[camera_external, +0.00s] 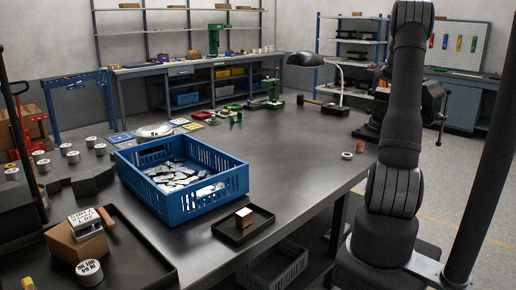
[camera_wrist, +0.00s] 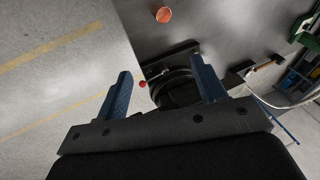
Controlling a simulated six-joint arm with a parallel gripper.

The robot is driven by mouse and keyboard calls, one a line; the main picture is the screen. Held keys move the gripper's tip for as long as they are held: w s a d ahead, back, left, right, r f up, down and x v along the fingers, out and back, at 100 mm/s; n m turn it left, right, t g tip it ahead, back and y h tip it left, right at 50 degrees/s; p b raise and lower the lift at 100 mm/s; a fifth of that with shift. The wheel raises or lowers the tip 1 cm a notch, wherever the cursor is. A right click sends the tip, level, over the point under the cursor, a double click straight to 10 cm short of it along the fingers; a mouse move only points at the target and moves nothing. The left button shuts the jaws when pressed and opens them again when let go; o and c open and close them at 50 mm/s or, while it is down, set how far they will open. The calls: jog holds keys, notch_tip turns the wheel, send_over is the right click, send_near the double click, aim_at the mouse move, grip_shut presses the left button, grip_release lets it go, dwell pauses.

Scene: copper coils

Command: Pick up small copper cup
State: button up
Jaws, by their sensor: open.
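A small round copper cup (camera_wrist: 163,14) is at the top edge of the wrist view, on the dark tabletop. In the external view, a small copper-coloured piece (camera_external: 360,147) stands near the table's right edge; it looks like the same cup. My gripper (camera_wrist: 161,68) shows in the wrist view with its two blue fingers spread apart and nothing between them. The cup lies beyond the fingertips, not touching them.
A small pale-topped piece (camera_external: 346,156) sits beside the copper one. A dark vise (camera_wrist: 178,84) lies beyond my fingers at the table edge. The middle tabletop is clear.

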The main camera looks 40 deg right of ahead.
jog(key=w+f+n+g+h, duration=0.15)
jog(key=w+f+n, duration=0.35)
jog(key=w+f, duration=0.5)
send_near(360, 143)
jog(key=f, duration=0.3)
jog(key=shift+w+a+f, duration=0.1)
jog(key=shift+w+f, duration=0.1)
jog(key=shift+w, duration=0.05)
jog(key=shift+s+x, duration=0.15)
jog(key=shift+x, duration=1.3)
jog(key=shift+s+x, duration=0.1)
jog(key=shift+x, duration=1.3)
jog(key=shift+f, duration=0.1)
jog(key=c, duration=1)
jog(key=shift+c, duration=0.2)
